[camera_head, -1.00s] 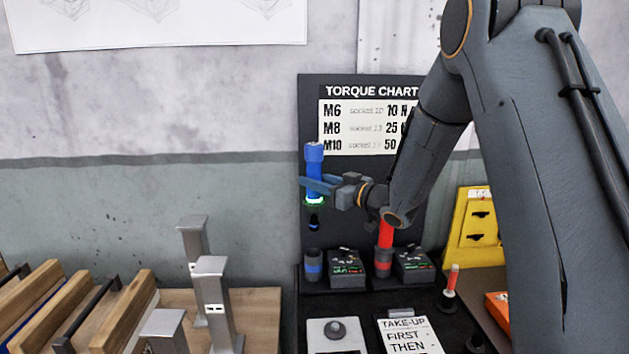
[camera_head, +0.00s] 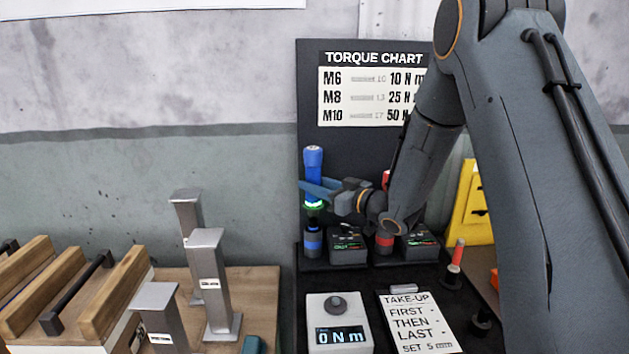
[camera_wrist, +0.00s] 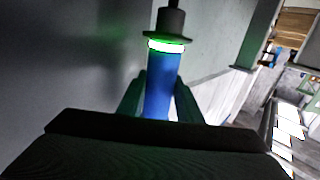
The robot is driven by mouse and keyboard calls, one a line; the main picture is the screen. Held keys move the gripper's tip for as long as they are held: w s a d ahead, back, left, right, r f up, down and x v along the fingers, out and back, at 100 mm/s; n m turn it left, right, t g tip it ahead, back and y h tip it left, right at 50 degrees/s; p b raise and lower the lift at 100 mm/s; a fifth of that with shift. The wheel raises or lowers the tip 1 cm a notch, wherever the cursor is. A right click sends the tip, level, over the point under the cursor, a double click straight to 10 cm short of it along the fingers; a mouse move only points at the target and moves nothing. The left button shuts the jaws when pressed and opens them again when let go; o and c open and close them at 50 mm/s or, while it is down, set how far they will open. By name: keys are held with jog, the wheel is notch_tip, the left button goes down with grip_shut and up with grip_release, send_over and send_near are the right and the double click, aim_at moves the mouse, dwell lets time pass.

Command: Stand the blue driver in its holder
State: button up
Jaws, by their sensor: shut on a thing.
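The blue driver (camera_head: 313,162) is upright in the head view, with a glowing green ring and a dark tip at its lower end. My gripper (camera_head: 318,188) is shut around its body. In the wrist view, the blue driver (camera_wrist: 160,85) stands between my gripper's fingers (camera_wrist: 158,100), its lit ring and dark nose beyond them. The holder, a dark cup with a blue band (camera_head: 312,241), is directly below the driver. The driver's tip is at or just above the cup's mouth; I cannot tell whether it is inside.
A red driver stands in a red-banded cup (camera_head: 384,243), partly behind my arm. Small control boxes (camera_head: 347,246) flank that cup. A display unit (camera_head: 339,325) reading 0 Nm and a take-up card (camera_head: 420,325) lie in front. Grey posts (camera_head: 212,285) stand at left.

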aim_at(315, 209)
jog(key=shift+f+b, duration=1.95)
jog(key=shift+f, duration=1.75)
jog(key=o, duration=1.3)
jog(key=shift+f, duration=0.15)
